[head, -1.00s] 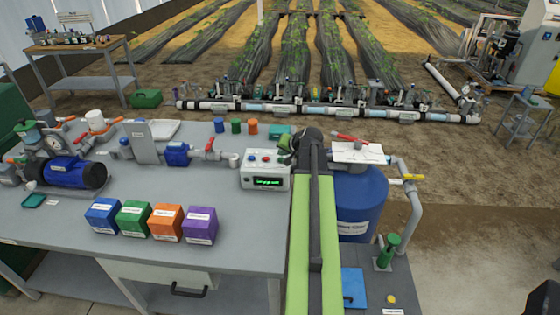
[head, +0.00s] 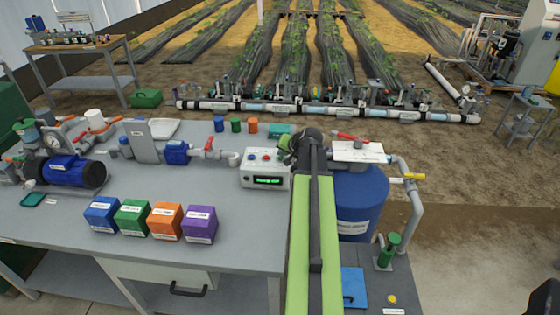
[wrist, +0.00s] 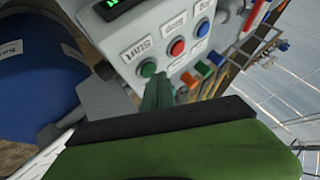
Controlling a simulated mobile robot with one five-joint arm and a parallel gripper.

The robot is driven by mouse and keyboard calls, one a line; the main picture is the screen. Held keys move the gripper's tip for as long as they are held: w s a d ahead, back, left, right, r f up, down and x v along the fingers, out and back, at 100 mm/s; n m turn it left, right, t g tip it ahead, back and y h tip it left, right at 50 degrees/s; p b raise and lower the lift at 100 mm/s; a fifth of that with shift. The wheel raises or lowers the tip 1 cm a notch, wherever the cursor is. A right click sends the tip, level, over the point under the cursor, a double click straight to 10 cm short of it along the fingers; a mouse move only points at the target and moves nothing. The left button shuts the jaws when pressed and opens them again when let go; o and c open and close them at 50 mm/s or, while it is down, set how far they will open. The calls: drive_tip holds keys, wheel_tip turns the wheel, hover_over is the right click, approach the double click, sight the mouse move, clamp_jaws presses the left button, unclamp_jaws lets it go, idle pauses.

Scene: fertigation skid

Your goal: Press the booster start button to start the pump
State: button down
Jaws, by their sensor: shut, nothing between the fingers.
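A light grey control box (head: 247,183) sits at the right end of the bench, with coloured buttons and a lit green display (head: 268,181). In the wrist view, its green button (wrist: 147,69), labelled Start, is beside a red button (wrist: 177,47) and a blue button (wrist: 203,28). My gripper (wrist: 158,92) is shut and empty, its green fingertips right by the green button. I cannot tell whether they touch it. In the head view, my arm hides most of the gripper and the box's right edge.
A blue tank (head: 362,205) stands right of my arm, with a white plate (head: 358,153) above it. Blue, green, orange and purple boxes (head: 165,222) line the bench front. A blue pump (head: 72,171) is at left. The bench between is mostly clear.

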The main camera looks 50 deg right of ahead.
drive_tip(key=shift+f+b, duration=0.35)
idle(0.6)
drive_tip(key=shift+r+p, duration=0.8)
wheel_tip(320, 180, up, 5)
drive_tip(key=p, duration=0.5)
drive_tip(key=shift+r, duration=0.1)
idle(0.5)
